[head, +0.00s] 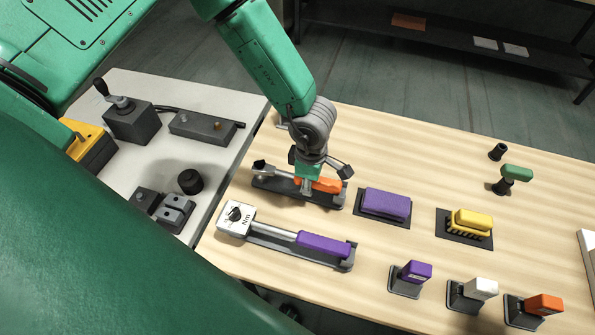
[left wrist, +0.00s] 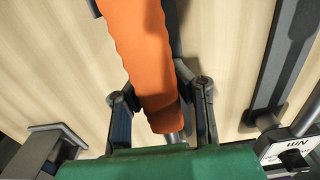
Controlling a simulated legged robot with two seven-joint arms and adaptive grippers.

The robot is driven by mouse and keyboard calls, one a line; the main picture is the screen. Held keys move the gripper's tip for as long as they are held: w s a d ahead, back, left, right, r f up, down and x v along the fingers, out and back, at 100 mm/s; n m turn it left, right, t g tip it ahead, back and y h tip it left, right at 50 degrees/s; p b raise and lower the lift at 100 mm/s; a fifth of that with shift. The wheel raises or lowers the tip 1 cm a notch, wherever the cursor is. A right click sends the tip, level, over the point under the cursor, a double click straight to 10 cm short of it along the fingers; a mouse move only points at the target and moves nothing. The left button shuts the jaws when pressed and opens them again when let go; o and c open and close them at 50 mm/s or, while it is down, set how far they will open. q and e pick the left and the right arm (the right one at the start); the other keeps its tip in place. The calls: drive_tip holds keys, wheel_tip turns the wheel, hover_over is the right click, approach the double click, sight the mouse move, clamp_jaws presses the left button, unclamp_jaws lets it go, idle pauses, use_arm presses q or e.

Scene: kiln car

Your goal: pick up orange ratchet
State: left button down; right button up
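The orange ratchet (head: 322,185) lies in a dark holder (head: 330,200) on the wooden table. Its orange handle (left wrist: 146,55) fills the middle of the left wrist view, with a bit of metal shaft at its lower end. My left gripper (head: 305,183) is right over the ratchet, pointing down. Its fingers (left wrist: 161,108) are spread, one on each side of the handle, with gaps between them and the orange. In the head view the gripper hides part of the ratchet's middle. My right gripper is not in view.
A torque wrench (head: 322,245) with a purple grip lies in front. To the right are a purple block (head: 385,203), a yellow brush (head: 472,221) and several small upright tools. A grey bench (head: 225,160) with dark fixtures adjoins on the left.

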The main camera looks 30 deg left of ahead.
use_arm(q)
drive_tip(key=shift+d+r, duration=0.1)
drive_tip(key=shift+d, duration=0.2)
drive_tip(key=shift+w+r, duration=0.1)
drive_tip(key=shift+r, duration=0.05)
wheel_tip(320, 180, up, 10)
drive_tip(key=shift+a+f, duration=0.1)
drive_tip(key=shift+f, duration=0.05)
drive_tip(key=c, duration=2.1)
unclamp_jaws()
clamp_jaws()
